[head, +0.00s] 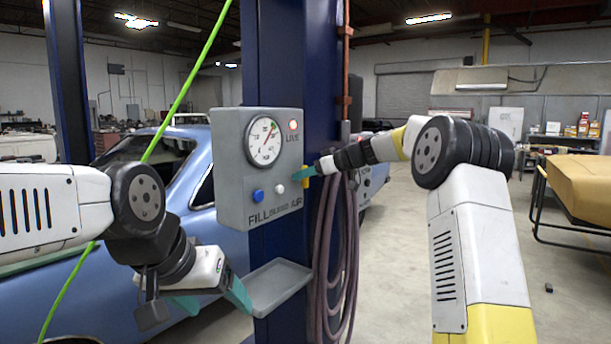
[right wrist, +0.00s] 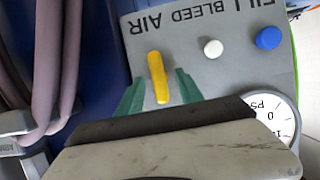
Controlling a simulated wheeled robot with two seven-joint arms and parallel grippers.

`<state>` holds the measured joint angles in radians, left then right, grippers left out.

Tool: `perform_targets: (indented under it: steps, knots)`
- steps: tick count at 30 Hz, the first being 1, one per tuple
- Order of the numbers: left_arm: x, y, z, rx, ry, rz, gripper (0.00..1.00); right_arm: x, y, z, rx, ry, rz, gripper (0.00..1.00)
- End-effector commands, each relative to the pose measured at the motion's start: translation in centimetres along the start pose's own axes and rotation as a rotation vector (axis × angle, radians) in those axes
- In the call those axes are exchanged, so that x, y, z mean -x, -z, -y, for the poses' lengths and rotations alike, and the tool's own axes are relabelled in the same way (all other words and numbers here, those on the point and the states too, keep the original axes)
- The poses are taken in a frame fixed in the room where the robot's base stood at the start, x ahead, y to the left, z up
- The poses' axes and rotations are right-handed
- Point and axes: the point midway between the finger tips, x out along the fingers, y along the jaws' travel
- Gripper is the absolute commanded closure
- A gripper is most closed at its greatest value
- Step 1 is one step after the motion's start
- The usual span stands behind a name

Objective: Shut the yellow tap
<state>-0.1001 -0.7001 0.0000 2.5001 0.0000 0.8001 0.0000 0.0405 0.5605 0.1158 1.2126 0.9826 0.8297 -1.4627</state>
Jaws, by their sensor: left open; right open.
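The yellow tap (head: 305,183) is on the right side of the grey panel box (head: 228,165), mostly hidden by my right gripper (head: 307,173) in the head view. In the right wrist view the yellow tap (right wrist: 158,76) is a bar handle below the word AIR. My right gripper (right wrist: 159,76) is open, with one teal finger on each side of the handle and a gap to each; I cannot tell the depth exactly. My left gripper (head: 212,299) is open and empty, low at the left of the tray.
Purple hoses (head: 335,250) hang on the blue post's right side. A blue car (head: 100,290) stands behind.

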Motion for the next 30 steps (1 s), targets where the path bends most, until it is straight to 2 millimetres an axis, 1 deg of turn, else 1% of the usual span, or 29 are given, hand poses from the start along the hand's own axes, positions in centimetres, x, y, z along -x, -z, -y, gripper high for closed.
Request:
perform_targets:
  steps: [3,8,9,11,15,16,24,30]
  knots:
    - [0.00,0.00,0.00,0.000,0.000,0.000,0.25,-0.31,-0.01,-0.04,0.000,-0.001,0.000,0.56]
    - [0.00,0.00,0.00,0.000,0.000,0.000,0.25,-0.29,0.00,-0.04,0.000,-0.001,0.000,0.56]
    - [0.00,0.00,0.00,0.000,0.000,0.000,0.25,-0.29,0.00,-0.04,0.000,-0.001,0.000,0.58]
    - [0.00,0.00,0.00,0.000,0.000,0.000,0.25,-0.28,0.00,-0.03,0.000,-0.001,0.000,0.70]
    - [0.00,0.00,0.00,0.000,0.000,0.000,0.25,-0.28,0.00,-0.03,0.000,-0.001,0.000,0.98]
    - [0.00,0.00,0.00,0.000,0.000,0.000,0.25,-0.27,0.00,-0.03,0.000,-0.001,0.000,1.00]
    - [0.00,0.00,0.00,0.000,0.000,0.000,0.25,-0.26,0.00,-0.08,-0.010,0.003,0.000,1.00]
    - [0.00,0.00,0.00,0.000,0.000,0.000,0.25,-0.26,0.00,-0.18,-0.072,0.028,0.000,1.00]
